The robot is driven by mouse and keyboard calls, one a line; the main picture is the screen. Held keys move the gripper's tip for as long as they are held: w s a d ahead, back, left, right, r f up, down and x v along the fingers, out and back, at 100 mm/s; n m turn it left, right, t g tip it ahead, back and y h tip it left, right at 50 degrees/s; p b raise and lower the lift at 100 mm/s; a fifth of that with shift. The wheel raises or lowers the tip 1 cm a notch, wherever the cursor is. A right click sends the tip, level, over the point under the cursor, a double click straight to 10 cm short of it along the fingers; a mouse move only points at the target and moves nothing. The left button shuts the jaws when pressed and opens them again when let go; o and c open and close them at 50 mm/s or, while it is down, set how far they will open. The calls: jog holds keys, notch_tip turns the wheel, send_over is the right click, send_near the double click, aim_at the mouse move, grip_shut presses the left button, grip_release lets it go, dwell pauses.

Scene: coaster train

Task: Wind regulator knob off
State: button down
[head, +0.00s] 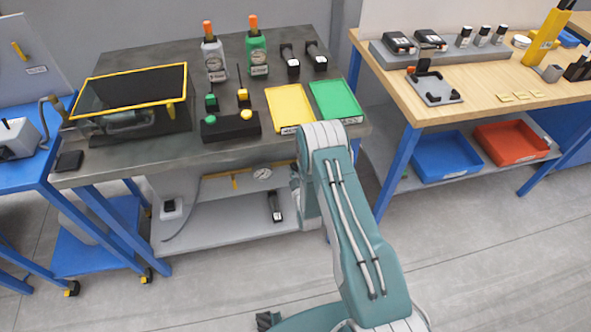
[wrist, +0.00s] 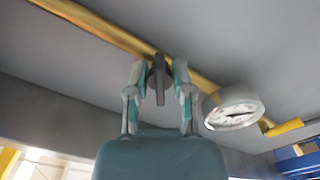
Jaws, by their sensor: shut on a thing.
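The regulator knob (wrist: 159,82) is a dark grey piece with a bar-like handle, set on the yellow pipe (wrist: 95,25) in the wrist view. My gripper (wrist: 160,78) has its two fingers on either side of the knob, shut on it. A round white gauge (wrist: 234,109) sits on the pipe to the right of my gripper. In the head view, the gauge (head: 262,174) and the yellow pipe (head: 235,181) show under the grey bench. My arm hides the gripper and the knob there.
The grey bench top (head: 150,150) is above the pipe, with a yellow-framed box (head: 130,90), bottles, and yellow and green trays on it. A lower shelf (head: 225,232) carries a dark handheld object (head: 275,206). The floor in front is clear.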

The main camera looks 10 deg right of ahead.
jog(key=n, duration=0.5)
jog(key=shift+n, duration=0.4)
jog(key=n, duration=0.4)
jog(key=shift+a+n, duration=0.1)
jog(key=shift+n, duration=0.3)
jog(key=shift+c, duration=2.4)
grip_release()
jog(key=shift+f, duration=0.1)
jog(key=shift+a, duration=0.1)
